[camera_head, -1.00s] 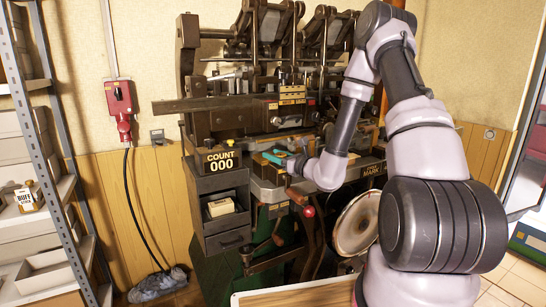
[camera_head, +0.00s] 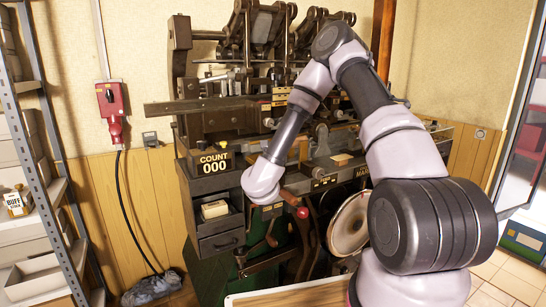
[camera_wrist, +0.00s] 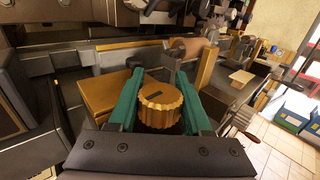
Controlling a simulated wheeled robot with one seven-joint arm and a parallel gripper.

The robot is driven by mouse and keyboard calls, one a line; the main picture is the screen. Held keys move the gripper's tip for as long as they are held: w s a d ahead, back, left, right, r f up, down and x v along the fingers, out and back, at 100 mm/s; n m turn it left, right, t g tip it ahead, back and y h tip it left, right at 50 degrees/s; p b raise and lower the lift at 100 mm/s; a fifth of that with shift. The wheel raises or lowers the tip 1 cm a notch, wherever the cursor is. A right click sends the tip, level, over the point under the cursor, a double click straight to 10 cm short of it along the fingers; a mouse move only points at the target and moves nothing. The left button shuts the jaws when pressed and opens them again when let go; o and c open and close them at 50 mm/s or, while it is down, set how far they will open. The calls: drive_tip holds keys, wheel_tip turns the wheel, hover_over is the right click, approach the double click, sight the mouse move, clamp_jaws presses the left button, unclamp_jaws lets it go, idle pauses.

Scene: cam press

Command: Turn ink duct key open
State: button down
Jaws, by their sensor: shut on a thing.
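A round brass knob with a ribbed edge and a dark mark on its top face (camera_wrist: 160,106), seemingly the ink duct key, sits between the green fingers of my gripper (camera_wrist: 160,75) in the wrist view. The fingers are shut on it, one on each side. The dark mark lies roughly crosswise, slightly tilted, in that view. In the head view my pale wrist is at the press's left front, right of the count box, and hides the knob and fingers.
The dark press (camera_head: 225,118) carries a count box (camera_head: 214,162) reading 000. A red ball-ended lever (camera_head: 302,213) and a round disc (camera_head: 348,222) are at lower right of my wrist. Brown blocks (camera_wrist: 110,92) flank the knob. Shelving (camera_head: 35,140) stands far left.

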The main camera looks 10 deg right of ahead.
drive_tip(key=shift+s+d+m+g+h, duration=0.1)
drive_tip(key=shift+d+m+g+h, duration=0.15)
drive_tip(key=shift+m+g+h, duration=0.8)
drive_tip(key=shift+s+d+m+g+h, duration=0.15)
drive_tip(key=shift+m+g+h, duration=0.3)
drive_tip(key=shift+m+h, duration=0.7)
drive_tip(key=shift+d+r+h, duration=0.1)
drive_tip(key=shift+h, duration=0.4)
drive_tip(key=shift+c, duration=1.6)
unclamp_jaws()
